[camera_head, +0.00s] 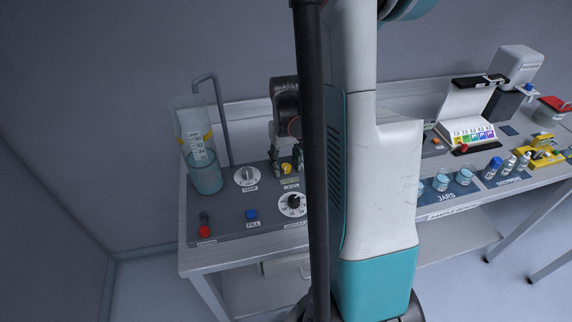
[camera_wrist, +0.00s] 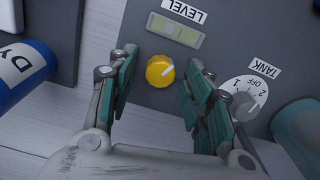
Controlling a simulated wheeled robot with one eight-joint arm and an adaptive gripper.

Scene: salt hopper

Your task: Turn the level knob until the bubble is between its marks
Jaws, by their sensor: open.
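The yellow level knob (camera_wrist: 160,71) lies on the grey panel below the level vial (camera_wrist: 174,30) and its LEVEL label (camera_wrist: 184,10) in the wrist view. A pale line on the knob points to the upper right. The vial is pale green; I cannot make out the bubble against its marks. My gripper (camera_wrist: 161,64) is open, with one finger on each side of the knob and gaps visible between the fingers and it. In the head view, the knob (camera_head: 286,168) shows below my gripper, partly crowded by the fingers; my arm hides the panel to its right.
The TANK dial (camera_wrist: 244,97) is just right of my right finger in the wrist view. A blue cylinder (camera_wrist: 22,72) is at the left. In the head view, a clear tank (camera_head: 206,176) and bent pipe stand left, with jars (camera_head: 463,177) at the right.

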